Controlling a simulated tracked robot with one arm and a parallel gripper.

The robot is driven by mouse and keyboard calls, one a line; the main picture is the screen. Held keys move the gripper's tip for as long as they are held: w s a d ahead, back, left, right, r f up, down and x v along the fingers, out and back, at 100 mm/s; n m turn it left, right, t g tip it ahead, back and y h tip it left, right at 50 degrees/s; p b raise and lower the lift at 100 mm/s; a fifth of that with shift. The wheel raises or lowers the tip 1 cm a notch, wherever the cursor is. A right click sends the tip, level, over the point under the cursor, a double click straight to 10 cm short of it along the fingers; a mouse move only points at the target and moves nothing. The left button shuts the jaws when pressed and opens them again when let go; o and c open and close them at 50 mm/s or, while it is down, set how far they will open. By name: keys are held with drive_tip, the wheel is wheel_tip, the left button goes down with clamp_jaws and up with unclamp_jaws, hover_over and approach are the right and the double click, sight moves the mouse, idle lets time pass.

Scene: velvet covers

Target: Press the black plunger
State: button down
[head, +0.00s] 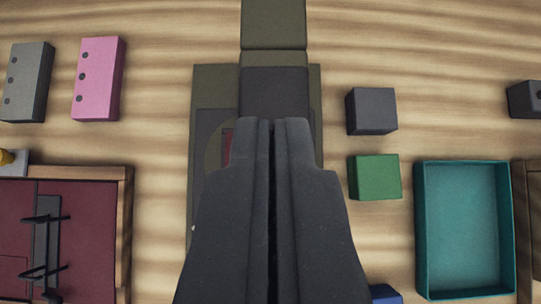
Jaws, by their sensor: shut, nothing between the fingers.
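My gripper (272,124) points away from the camera with its two dark fingers together, empty. Its tips overlap the lower end of a dark grey panel (275,88) on an olive fixture (274,25). I cannot tell whether the tips touch it. The fingers hide much of the fixture's middle; a round opening with a dark red patch (227,146) shows just left of them. No plunger can be clearly made out. A dark block (523,99) at the right edge carries a small black spot or knob and is cut off by the frame.
A grey block (27,82) and a pink block (98,78), both with holes, lie at upper left. A wood-edged dark red panel (126,225) with a black fitting is at lower left. A dark cube (371,111), a green cube (374,177) and a teal tray (508,235) are right.

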sight(272, 83)
drive_tip(key=x, duration=0.7)
drive_tip(key=shift+s, duration=0.1)
wheel_tip(272, 83, down, 3)
drive_tip(key=shift+f, duration=0.65)
